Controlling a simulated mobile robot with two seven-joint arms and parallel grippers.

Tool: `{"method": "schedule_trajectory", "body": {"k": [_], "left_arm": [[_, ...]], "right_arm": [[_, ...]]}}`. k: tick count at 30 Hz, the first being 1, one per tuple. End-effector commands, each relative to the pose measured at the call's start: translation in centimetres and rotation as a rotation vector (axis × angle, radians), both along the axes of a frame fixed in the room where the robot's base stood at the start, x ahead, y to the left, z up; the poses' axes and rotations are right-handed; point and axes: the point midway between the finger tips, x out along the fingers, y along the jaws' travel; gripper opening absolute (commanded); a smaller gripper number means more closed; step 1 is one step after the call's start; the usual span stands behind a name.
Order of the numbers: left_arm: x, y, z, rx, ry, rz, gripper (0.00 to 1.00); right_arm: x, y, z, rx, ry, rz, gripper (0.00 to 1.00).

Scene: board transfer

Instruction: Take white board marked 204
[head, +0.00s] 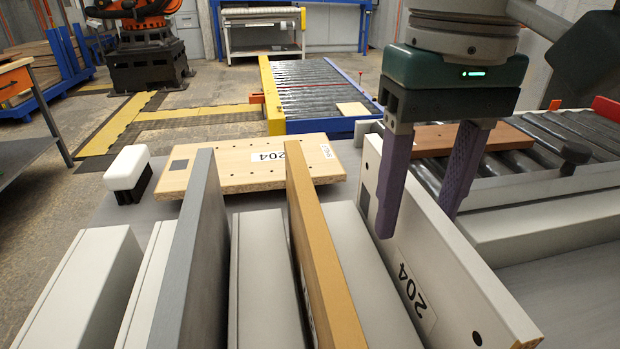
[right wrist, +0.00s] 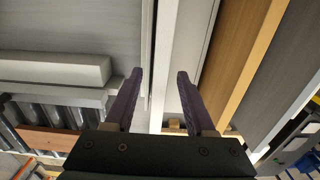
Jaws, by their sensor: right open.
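The white board marked 204 (head: 410,240) stands on its long edge in the right half of the head view, its label on the face toward the left. My right gripper (head: 425,215) is open over its far part, with one purple finger on each side of the board's top edge. In the right wrist view the white top edge (right wrist: 167,60) runs between the fingertips (right wrist: 160,75). I cannot tell whether either finger touches it. My left gripper does not show.
A grey board (head: 190,250) and an orange-brown board (head: 318,245) stand upright to the left, among pale blocks (head: 265,280). A light wooden board also marked 204 (head: 222,172) lies flat behind. A white-topped brush (head: 126,168) and a roller conveyor with a reddish-brown board (head: 432,138) are nearby.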

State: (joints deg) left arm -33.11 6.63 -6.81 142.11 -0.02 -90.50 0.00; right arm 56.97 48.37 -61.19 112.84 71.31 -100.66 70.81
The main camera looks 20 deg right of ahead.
Motion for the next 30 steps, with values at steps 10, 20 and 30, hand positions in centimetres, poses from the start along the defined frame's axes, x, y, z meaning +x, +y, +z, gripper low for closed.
{"method": "schedule_trajectory", "body": {"k": [10,20,30], "left_arm": [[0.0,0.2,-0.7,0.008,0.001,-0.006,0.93],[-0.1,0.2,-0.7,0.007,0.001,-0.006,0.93],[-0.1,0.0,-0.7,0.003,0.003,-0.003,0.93]], "right_arm": [[0.0,0.0,-2.8,0.000,-0.001,0.002,0.55],[0.0,0.0,-2.8,0.000,-0.001,0.002,0.29],[0.0,0.0,-2.7,0.000,-0.001,0.002,0.00]]}}
